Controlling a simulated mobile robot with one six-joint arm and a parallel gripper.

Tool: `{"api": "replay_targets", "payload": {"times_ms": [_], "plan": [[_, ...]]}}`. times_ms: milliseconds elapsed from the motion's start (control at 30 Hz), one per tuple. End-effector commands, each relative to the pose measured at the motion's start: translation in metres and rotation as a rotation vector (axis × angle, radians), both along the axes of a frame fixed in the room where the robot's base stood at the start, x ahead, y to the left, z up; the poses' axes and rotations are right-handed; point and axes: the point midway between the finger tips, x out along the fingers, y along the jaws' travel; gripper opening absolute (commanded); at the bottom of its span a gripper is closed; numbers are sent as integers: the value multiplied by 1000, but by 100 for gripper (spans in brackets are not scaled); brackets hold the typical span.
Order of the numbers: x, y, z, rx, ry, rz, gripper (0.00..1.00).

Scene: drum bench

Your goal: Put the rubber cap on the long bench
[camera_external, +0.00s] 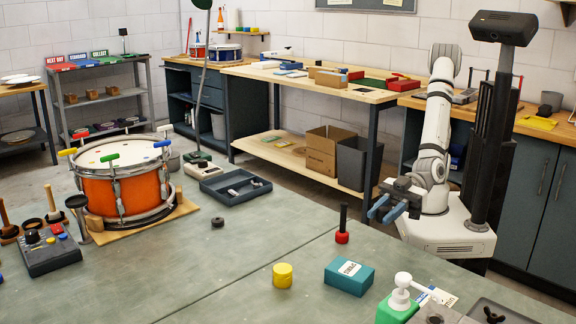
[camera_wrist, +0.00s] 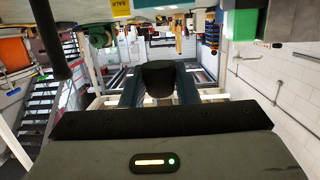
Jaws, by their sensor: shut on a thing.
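My gripper (camera_external: 388,211) is beside the near grey-green table's right edge, its blue fingers pointing left. In the wrist view my gripper (camera_wrist: 159,90) is shut on a dark, rounded piece, which I take for the rubber cap (camera_wrist: 158,78). In the external view the held piece cannot be made out among the fingers. A long bench (camera_external: 350,93) with a pale wooden top and a lower shelf stands behind, left of my arm.
The near table (camera_external: 190,278) holds an orange drum (camera_external: 122,195), a grey tray (camera_external: 235,196), a black ring-like piece (camera_external: 217,221), a yellow cylinder (camera_external: 283,275), a teal box (camera_external: 348,284), a red-based black post (camera_external: 342,236) and a green pump bottle (camera_external: 395,309). The table's middle is mostly clear.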

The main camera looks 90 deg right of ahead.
Motion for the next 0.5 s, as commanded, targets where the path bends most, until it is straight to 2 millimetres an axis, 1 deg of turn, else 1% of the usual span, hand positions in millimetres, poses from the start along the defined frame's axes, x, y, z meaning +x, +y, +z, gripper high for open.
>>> {"api": "replay_targets", "payload": {"times_ms": [267, 433, 500], "plan": [[0, 0, -43, -6, 1, 1, 3], [0, 0, -59, -4, 1, 0, 3], [0, 0, -69, -4, 1, 0, 3]]}}
